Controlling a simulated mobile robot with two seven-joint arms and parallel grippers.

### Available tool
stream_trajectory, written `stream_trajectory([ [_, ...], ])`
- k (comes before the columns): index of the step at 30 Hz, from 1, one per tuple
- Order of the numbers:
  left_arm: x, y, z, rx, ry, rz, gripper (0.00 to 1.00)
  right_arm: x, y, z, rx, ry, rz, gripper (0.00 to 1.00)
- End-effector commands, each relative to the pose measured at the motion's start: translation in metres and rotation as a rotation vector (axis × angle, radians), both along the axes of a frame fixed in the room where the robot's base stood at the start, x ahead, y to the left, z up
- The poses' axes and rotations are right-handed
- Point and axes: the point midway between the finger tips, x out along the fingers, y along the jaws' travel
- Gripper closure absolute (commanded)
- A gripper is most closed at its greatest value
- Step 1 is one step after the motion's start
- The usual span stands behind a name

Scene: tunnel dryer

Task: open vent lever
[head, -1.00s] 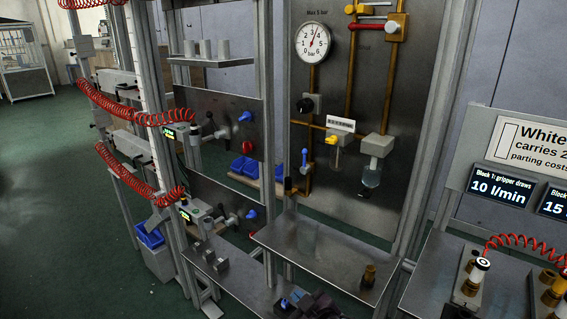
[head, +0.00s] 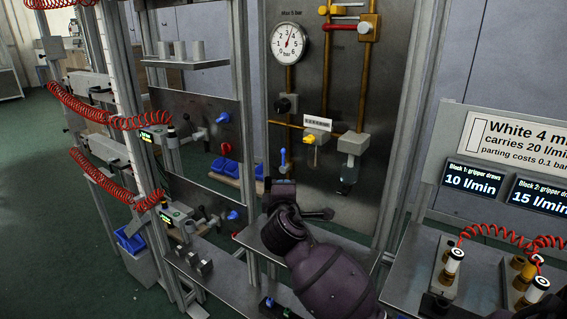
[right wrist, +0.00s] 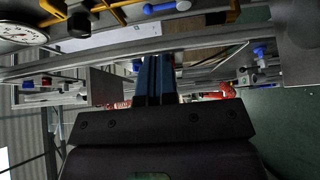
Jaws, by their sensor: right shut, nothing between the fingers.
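Several levers are in view, and no label marks one as the vent lever. A blue-handled lever (head: 283,158) stands upright on the panel below the gauge; a blue handle also shows at the top of the right wrist view (right wrist: 166,7). A red-handled lever (head: 340,26) lies level on the pipes at the panel's top. A yellow handle (head: 309,139) sits in the middle. My right gripper (right wrist: 156,78) is shut and empty, its blue fingers together. In the head view my dark right wrist is just below the blue-handled lever and hides the fingers. My left gripper is out of view.
The pressure gauge (head: 288,43) hangs at the panel's upper left. A metal shelf (head: 250,238) juts out below the panel, under my right arm. Aluminium posts (head: 398,130) flank the panel. Red coiled hoses (head: 85,110) hang at left. A bench with fittings (head: 410,275) stands right.

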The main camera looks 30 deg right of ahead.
Motion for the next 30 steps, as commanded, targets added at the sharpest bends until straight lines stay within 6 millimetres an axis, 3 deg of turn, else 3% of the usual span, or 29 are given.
stream_trajectory([
  [8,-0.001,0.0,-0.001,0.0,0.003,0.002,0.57,0.001,0.0,0.0,0.002,-0.001,0.002,1.0],
  [13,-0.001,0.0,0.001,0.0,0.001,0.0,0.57,0.011,-0.007,0.001,0.001,-0.003,0.003,1.0],
  [30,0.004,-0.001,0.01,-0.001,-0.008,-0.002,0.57,0.089,-0.059,0.001,0.003,-0.001,0.003,1.0],
])
